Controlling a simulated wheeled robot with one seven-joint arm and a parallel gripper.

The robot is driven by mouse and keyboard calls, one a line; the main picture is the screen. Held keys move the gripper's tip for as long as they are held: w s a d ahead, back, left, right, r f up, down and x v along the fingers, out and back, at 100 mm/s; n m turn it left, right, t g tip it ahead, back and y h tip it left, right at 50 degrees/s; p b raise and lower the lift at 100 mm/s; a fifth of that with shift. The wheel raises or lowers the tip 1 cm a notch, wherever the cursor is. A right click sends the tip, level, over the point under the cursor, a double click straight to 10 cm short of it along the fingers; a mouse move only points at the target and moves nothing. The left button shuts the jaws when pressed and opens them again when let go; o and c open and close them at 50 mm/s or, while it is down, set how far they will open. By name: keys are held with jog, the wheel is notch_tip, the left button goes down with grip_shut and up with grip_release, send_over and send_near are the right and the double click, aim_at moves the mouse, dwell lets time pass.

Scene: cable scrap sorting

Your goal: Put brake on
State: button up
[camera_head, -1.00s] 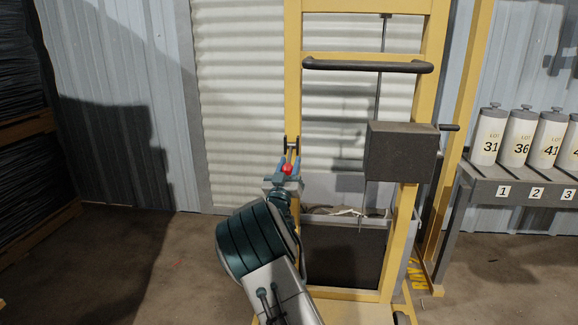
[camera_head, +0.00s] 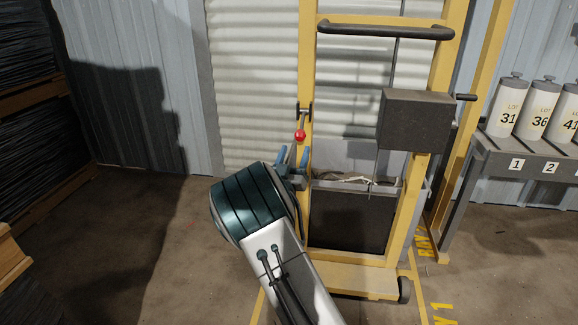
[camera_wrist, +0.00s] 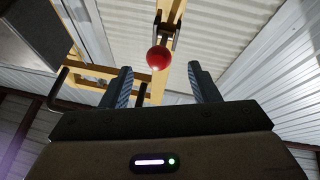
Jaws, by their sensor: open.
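The brake lever is a short lever with a red ball knob (camera_head: 300,135), mounted on the left post of a yellow wheeled frame (camera_head: 306,75). In the head view the lever hangs down from a dark bracket, knob lowest. My gripper (camera_head: 291,156) is open, its blue fingers pointing up just below the knob. In the wrist view the red knob (camera_wrist: 159,57) shows beyond and between the fingertips of my gripper (camera_wrist: 160,82), with nothing held. The knob looks apart from both fingers.
A dark box (camera_head: 412,120) with a crank handle sits on the frame's right post. A grey bin (camera_head: 350,215) with scrap stands low in the frame. A shelf (camera_head: 520,160) with numbered canisters is at the right. Open floor lies at the left.

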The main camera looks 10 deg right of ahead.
jog(key=v, duration=0.5)
jog(key=shift+s+f+p, duration=0.1)
jog(key=shift+p, duration=0.2)
